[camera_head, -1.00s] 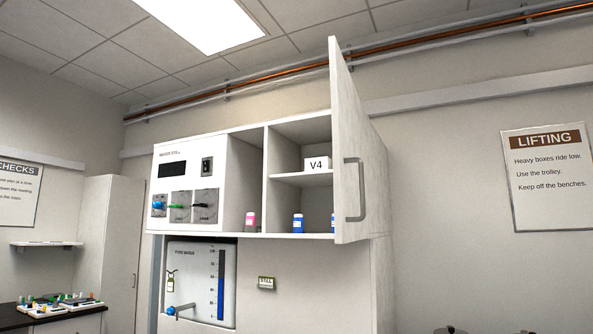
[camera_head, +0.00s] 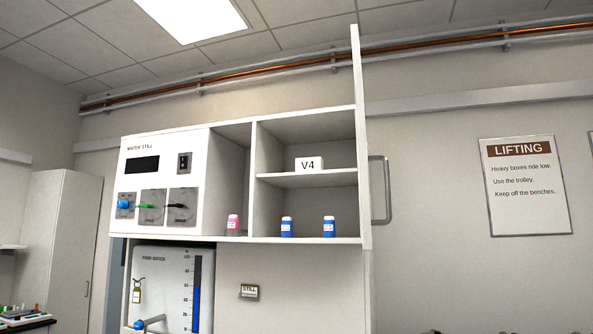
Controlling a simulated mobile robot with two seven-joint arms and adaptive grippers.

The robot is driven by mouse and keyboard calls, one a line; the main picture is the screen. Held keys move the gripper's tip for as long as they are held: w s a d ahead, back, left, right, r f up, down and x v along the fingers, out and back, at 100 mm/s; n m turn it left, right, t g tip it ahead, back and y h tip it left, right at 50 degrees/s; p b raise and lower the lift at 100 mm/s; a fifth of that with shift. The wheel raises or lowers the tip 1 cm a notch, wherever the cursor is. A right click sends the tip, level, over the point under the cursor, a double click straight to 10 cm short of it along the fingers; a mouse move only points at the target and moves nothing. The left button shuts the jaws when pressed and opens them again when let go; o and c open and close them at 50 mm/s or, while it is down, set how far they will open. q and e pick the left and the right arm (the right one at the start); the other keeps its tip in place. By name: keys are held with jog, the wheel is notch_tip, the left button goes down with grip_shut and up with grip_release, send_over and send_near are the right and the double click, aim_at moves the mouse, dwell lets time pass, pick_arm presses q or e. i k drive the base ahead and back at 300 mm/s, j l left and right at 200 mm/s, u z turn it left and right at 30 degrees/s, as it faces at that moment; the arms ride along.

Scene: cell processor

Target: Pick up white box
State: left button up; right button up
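A small white box (camera_head: 309,164) marked "V4" stands on the upper shelf (camera_head: 306,180) of the open wall cabinet (camera_head: 232,135), right of the water still panel. It sits near the shelf's front, left of the shelf's middle. Nothing covers it. Neither of my grippers shows in the head view.
The cabinet door (camera_head: 360,140) stands open at the right, seen nearly edge-on, its handle (camera_head: 387,188) on the right side. A pink-labelled bottle (camera_head: 233,224) and two blue bottles (camera_head: 287,227) (camera_head: 329,227) stand on the cabinet floor. A pure water tank (camera_head: 168,288) is below.

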aim_at(313, 163)
jog(key=i+j, duration=0.25)
jog(key=j, duration=0.15)
jog(key=i+j, duration=0.3)
jog(key=i+j+z, duration=0.15)
jog(key=j+z, duration=0.2)
jog(key=i+j+z, duration=0.15)
jog(key=j+z, duration=0.25)
